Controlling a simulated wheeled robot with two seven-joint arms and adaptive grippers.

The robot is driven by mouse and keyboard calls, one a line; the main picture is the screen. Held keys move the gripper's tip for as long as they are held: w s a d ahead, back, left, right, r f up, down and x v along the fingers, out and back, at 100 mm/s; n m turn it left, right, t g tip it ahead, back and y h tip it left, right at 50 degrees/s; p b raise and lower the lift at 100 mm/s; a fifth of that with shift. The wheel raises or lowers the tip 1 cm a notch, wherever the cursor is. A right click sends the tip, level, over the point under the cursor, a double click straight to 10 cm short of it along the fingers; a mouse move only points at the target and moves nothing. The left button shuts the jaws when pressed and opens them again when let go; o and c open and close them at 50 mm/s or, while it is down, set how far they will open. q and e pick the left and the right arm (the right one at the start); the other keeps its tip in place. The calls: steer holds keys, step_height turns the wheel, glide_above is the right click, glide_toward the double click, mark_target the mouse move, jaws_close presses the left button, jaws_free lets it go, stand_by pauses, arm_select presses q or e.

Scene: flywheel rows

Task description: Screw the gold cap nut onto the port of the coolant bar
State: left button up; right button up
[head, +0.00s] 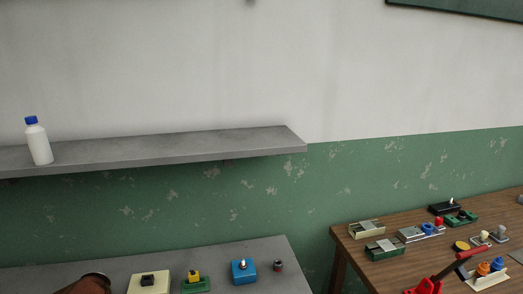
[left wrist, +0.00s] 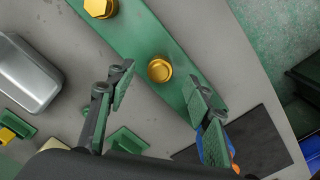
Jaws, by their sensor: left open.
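In the left wrist view a green bar (left wrist: 135,37), which looks like the coolant bar, runs diagonally across a grey surface. A gold hexagonal piece (left wrist: 101,7), which looks like the cap nut, sits on it at the top edge, partly cut off. A round gold piece with a raised rim (left wrist: 159,69), which looks like a port, is further down the bar. My left gripper (left wrist: 161,79) is open and empty, its fingers to either side of the round piece in the picture; I cannot tell the height between them. The bar does not show in the head view. My right gripper is not in view.
A metal tray (left wrist: 28,74) lies left of the bar, with green blocks (left wrist: 126,141) nearby and a dark mat (left wrist: 258,143) at right. In the head view a shelf (head: 200,147) holds a white bottle (head: 39,145); a wooden table (head: 350,245) at right carries several parts.

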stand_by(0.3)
arm_select(q)
steer(key=shift+r+p, duration=1.1)
steer(key=shift+r, duration=0.4)
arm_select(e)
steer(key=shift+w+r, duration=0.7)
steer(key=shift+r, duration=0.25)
